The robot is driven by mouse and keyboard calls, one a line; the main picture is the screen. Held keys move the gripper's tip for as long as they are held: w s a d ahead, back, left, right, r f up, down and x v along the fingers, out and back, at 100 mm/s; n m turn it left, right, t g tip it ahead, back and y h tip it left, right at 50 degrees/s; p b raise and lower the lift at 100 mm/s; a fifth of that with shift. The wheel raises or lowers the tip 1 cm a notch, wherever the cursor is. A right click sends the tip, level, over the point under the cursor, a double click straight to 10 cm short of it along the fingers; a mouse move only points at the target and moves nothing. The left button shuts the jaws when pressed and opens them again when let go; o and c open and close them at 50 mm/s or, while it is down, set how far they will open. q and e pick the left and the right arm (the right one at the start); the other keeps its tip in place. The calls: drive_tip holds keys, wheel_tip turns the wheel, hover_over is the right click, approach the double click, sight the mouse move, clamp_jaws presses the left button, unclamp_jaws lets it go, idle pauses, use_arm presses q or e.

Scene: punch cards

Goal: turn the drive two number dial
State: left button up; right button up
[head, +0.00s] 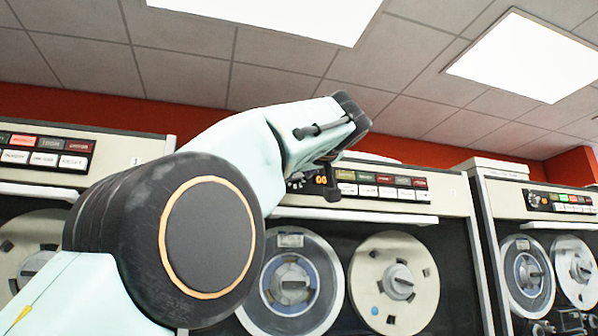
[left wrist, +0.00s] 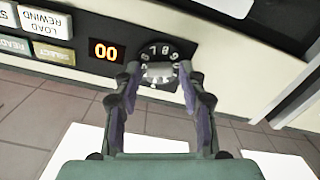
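The number dial (left wrist: 160,60) is a black round dial with white digits and a grey centre knob, set in the black panel strip in the left wrist view. My left gripper (left wrist: 160,74) reaches to it, with one finger on either side of the knob. The fingers are spread, and a gap seems to show between them and the knob; contact is hard to judge. In the head view my left gripper (head: 332,187) is mostly hidden behind my wrist at the middle drive's panel, and the dial is largely covered. My right gripper is not in view.
An orange display (left wrist: 106,50) reading 00 sits beside the dial. Near it are a yellow SELECT button (left wrist: 53,58) and a LOAD REWIND button (left wrist: 46,24). The middle tape drive (head: 455,200) has two reels below. Another drive (head: 490,205) stands to the right.

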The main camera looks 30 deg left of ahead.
use_arm(q)
drive_tip(key=shift+o, duration=0.4)
drive_tip(key=shift+r, duration=0.1)
drive_tip(key=shift+s+d, duration=0.1)
drive_tip(key=shift+s, duration=0.05)
drive_tip(key=v, duration=0.7)
drive_tip(key=shift+s, duration=0.15)
